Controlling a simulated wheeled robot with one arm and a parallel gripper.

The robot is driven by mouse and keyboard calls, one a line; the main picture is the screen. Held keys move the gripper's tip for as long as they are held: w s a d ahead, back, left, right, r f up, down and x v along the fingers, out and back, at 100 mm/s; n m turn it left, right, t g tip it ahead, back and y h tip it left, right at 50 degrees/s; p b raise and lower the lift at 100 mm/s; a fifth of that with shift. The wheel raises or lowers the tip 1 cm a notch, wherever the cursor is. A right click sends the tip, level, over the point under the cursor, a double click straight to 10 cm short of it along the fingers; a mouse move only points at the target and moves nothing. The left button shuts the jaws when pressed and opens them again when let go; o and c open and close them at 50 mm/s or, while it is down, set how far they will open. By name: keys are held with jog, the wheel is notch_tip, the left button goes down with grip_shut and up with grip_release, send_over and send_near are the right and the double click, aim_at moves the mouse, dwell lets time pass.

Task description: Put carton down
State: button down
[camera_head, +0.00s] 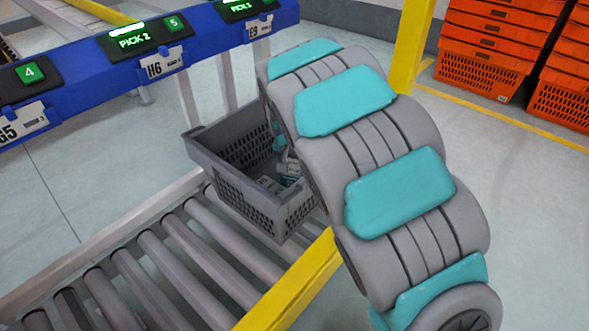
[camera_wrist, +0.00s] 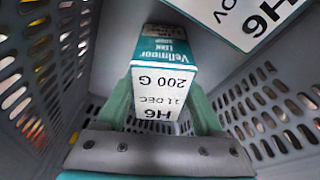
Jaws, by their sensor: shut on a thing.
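My gripper (camera_wrist: 162,108) is shut on a carton (camera_wrist: 165,80), with one teal finger on each side of it. The carton is white and teal, printed "Vellmoor", "200 G", "11 DEC" and "H6". It is inside the grey crate (camera_wrist: 228,85), between its slotted walls. Whether its underside touches the crate floor cannot be told. A second carton (camera_wrist: 245,15) marked H6 lies at the upper right, apart from the held one. In the head view the grey crate (camera_head: 235,192) stands on the rollers, and my arm reaches into it, hiding part of its right side.
The roller conveyor (camera_head: 185,255) runs under the crate, with a yellow rail (camera_head: 290,285) in front. A blue beam (camera_head: 95,75) with green pick displays and an H6 tag (camera_head: 165,63) crosses behind. A yellow post (camera_head: 408,45) and stacked orange totes (camera_head: 490,65) stand to the right.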

jog(key=shift+f, duration=0.3)
jog(key=shift+c, duration=0.2)
grip_release()
jog(key=shift+r, duration=0.1)
jog(key=v, duration=1.2)
jog(key=shift+r+p, duration=0.25)
jog(key=shift+p, duration=0.15)
